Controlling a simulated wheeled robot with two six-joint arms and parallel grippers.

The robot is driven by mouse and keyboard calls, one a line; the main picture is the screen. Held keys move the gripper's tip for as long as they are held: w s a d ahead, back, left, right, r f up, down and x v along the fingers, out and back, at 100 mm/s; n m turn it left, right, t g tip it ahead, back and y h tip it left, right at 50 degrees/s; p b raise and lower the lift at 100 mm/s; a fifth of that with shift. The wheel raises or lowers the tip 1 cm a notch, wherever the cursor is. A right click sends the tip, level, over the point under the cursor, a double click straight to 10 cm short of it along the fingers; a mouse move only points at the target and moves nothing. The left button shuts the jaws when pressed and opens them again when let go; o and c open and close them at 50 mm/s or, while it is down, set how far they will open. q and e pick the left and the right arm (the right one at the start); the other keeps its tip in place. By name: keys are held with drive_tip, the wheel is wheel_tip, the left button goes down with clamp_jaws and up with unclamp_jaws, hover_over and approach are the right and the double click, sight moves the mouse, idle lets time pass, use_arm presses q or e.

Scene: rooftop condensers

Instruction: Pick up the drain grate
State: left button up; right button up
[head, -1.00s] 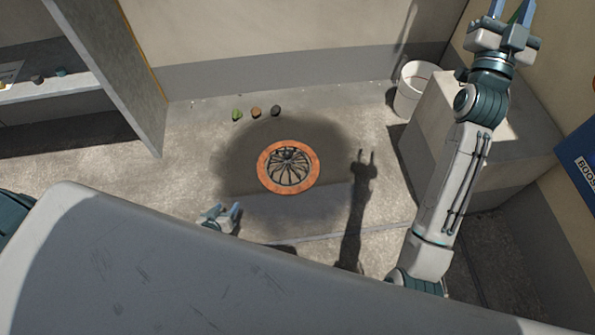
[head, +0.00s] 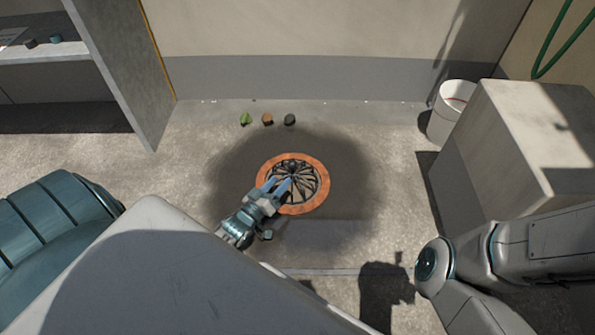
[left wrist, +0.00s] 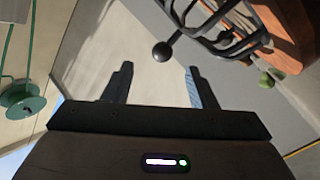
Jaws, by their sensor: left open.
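The drain grate (head: 306,179) is a dark domed cage of ribs, set in a rusty orange ring (head: 319,198) on the floor. My left gripper (head: 278,184) is open, its fingers over the left side of the grate in the head view. In the left wrist view the open fingers (left wrist: 159,68) are empty. The grate's dark round knob (left wrist: 162,51) shows just beyond the fingertips there, with its ribs (left wrist: 215,30) at the upper right. I cannot tell whether any finger touches it. My right gripper is out of view.
A green, an orange-brown and a dark small object (head: 289,119) lie behind the grate. A white bucket (head: 452,110) and a pale block (head: 500,130) stand at the right. A grey panel and shelf (head: 40,52) stand at the left.

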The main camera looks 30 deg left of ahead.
sight(290, 167)
use_arm(q)
drive_tip(key=w+b, duration=0.1)
drive_tip(key=w, duration=0.2)
drive_tip(key=shift+w+f+b, duration=0.1)
drive_tip(key=shift+w+b, duration=0.2)
drive_tip(key=shift+w, duration=0.1)
drive_tip(key=w+b, duration=0.3)
drive_tip(key=w, duration=0.1)
drive_tip(key=shift+w+a+b, duration=0.15)
drive_tip(key=shift+w+b, duration=0.15)
drive_tip(key=shift+b, duration=0.1)
drive_tip(key=shift+w, duration=0.2)
drive_tip(key=shift+r, duration=0.2)
drive_tip(key=shift+c, duration=0.2)
clamp_jaws()
